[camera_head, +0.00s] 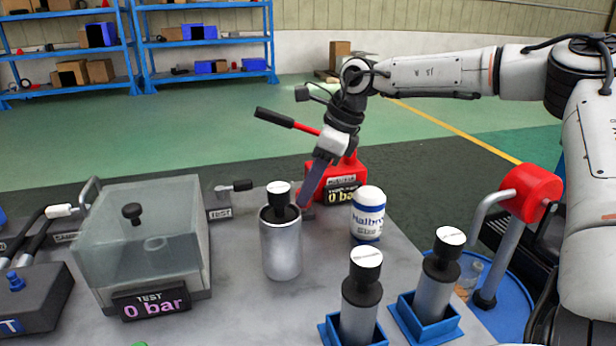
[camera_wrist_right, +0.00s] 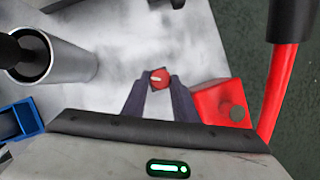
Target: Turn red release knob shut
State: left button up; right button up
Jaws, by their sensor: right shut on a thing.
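The red release knob (camera_wrist_right: 160,78) shows in the right wrist view between the fingertips of my right gripper (camera_wrist_right: 160,83). It is round and red with a pale pointer mark. The fingers are closed on its two sides. In the head view my right gripper (camera_head: 310,200) reaches down beside the red pump (camera_head: 340,183), and the knob is mostly hidden there. The pump has a red lever with a black grip and a display that partly shows "0 bar". My left gripper is not in view.
A metal cylinder (camera_head: 281,245) with a black top stands just left of my gripper. A white labelled can (camera_head: 368,214) stands to the right. Two cylinders in blue holders (camera_head: 428,318) are in front. A clear test tank (camera_head: 150,245) reading "0 bar" is at left.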

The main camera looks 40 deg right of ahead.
jog(key=n, duration=0.2)
jog(key=n+g+y, duration=0.1)
jog(key=n, duration=0.2)
jog(key=shift+w+d+p, duration=0.15)
jog(key=shift+w+p, duration=0.05)
jog(key=shift+p, duration=0.1)
jog(key=shift+n, duration=0.3)
jog(key=o, duration=1.1)
jog(key=shift+g, duration=0.3)
jog(key=shift+c, duration=0.2)
jog(key=p+v, duration=0.1)
jog(key=v, duration=0.9)
jog(key=shift+d+p, duration=0.2)
jog(key=shift+p, duration=0.15)
jog(key=shift+s, duration=0.1)
